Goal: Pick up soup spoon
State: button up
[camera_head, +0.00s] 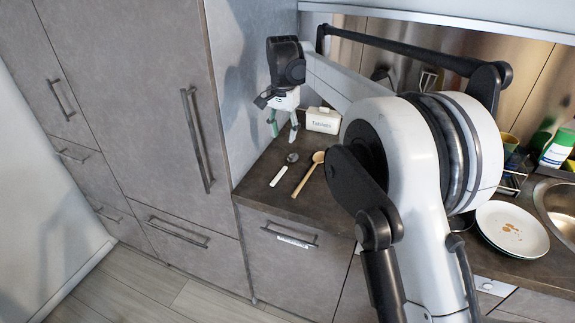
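A spoon with a round metal bowl and a pale handle (279,176) lies on the dark countertop at the left end; it looks like the soup spoon. The thin neck between bowl and handle is hard to make out. A wooden spoon (307,174) lies just to its right. My gripper (283,132) points down over the back of the counter, behind the metal spoon and apart from it in the picture. Its two fingers are spread, with nothing visible between them.
A white labelled box (323,120) stands right of my gripper by the backsplash. A tall grey cabinet (140,100) bounds the counter on the left. Stacked plates (512,229), a sink (558,208) and a green-and-white bottle (558,148) are at the right. My arm hides the middle counter.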

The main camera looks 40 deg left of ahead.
jog(key=a+f, duration=0.1)
jog(key=a, duration=0.1)
send_over(279, 175)
jog(key=f, duration=0.8)
jog(key=shift+w+a+f, duration=0.2)
jog(key=shift+w+a, duration=0.1)
jog(key=shift+w, duration=0.05)
jog(key=shift+s+d+f, duration=0.15)
jog(key=shift+f, duration=1.2)
jog(key=shift+s+d+f, duration=0.1)
jog(key=shift+d+f, duration=0.05)
jog(key=shift+f, duration=1.2)
grip_shut()
